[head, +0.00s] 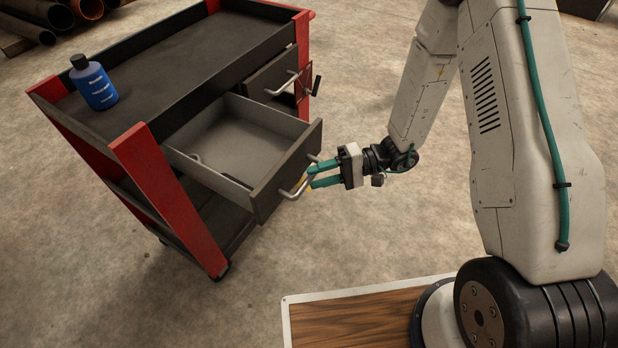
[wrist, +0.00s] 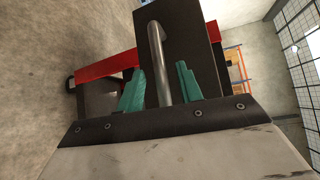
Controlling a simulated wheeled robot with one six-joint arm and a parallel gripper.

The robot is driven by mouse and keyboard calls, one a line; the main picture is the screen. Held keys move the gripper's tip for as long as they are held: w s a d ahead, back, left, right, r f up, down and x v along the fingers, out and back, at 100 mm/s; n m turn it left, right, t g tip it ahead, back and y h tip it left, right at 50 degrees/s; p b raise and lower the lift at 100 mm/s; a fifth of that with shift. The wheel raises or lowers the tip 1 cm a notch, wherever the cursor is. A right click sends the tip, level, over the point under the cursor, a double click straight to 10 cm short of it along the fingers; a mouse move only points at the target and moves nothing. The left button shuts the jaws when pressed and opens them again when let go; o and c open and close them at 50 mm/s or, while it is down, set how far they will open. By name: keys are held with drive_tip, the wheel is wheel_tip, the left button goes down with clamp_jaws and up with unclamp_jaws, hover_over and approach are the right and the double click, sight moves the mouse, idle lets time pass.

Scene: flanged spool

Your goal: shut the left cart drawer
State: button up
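The left cart drawer (head: 240,145) is pulled well out of the cart (head: 165,190), and its grey inside shows in the head view. Its dark front panel (head: 266,200) carries a bar handle (head: 295,191). In the wrist view the handle (wrist: 156,60) stands between the two green fingers. My gripper (head: 314,173) is at the handle, in front of the drawer. In the wrist view the gripper (wrist: 160,88) is open, with a gap on each side of the bar. Whether a fingertip touches the handle or the panel is unclear.
A right drawer (head: 265,78) with its own handle looks shut. A blue bottle (head: 94,84) stands upright on the cart's top. Pipes (head: 40,18) lie at the back left. The concrete floor (head: 330,240) in front of the drawer is clear.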

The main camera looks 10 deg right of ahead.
drive_tip(key=shift+s+a+f, duration=0.1)
drive_tip(key=shift+a, duration=0.6)
drive_tip(key=shift+s+a+f, duration=0.1)
drive_tip(key=shift+a, duration=0.6)
clamp_jaws()
